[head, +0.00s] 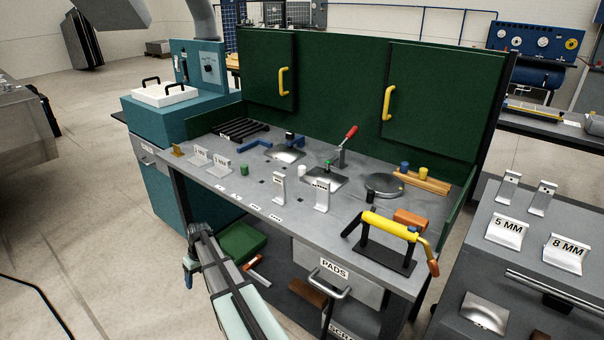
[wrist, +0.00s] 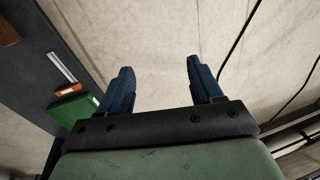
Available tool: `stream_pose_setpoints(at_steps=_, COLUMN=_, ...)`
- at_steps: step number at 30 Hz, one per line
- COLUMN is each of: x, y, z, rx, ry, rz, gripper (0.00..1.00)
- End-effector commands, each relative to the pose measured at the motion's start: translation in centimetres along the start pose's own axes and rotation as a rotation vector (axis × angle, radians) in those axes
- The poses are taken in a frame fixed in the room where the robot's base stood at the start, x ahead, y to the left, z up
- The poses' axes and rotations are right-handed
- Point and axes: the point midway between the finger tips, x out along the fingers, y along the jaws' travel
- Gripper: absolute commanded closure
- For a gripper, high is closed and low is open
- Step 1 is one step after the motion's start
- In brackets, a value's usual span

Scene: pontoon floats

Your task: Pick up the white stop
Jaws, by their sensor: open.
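A small white cylinder (head: 301,170) stands upright on the grey workbench top, left of a shiny metal plate; it may be the white stop. Two white upright brackets with dark labels (head: 278,187) (head: 321,195) stand nearer the front edge. My gripper (head: 189,268) is low in front of the bench, left of centre and well away from the cylinder. In the wrist view my gripper (wrist: 160,82) has its two dark blue fingers wide apart, with only pale floor between them. The cylinder does not show in the wrist view.
A red-handled clamp (head: 346,142) rises behind the white cylinder. A yellow-handled tool (head: 390,226) is at the front right. Green cabinets (head: 340,85) close the back.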

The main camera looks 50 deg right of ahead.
Motion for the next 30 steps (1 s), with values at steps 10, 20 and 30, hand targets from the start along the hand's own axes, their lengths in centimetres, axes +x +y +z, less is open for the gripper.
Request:
stream_pose_setpoints(at_steps=10, x=-14.5, y=6.8, z=-9.4, rx=-0.028, ry=0.178, rz=0.012, gripper=0.35)
stream_pose_setpoints(at_steps=20, x=-30.1, y=15.3, z=-13.3, rx=-0.061, ry=0.323, rz=0.056, gripper=0.35)
stream_pose_setpoints(at_steps=30, x=-39.7, y=30.7, z=-6.1, rx=-0.07, ry=0.343, rz=0.129, gripper=0.35)
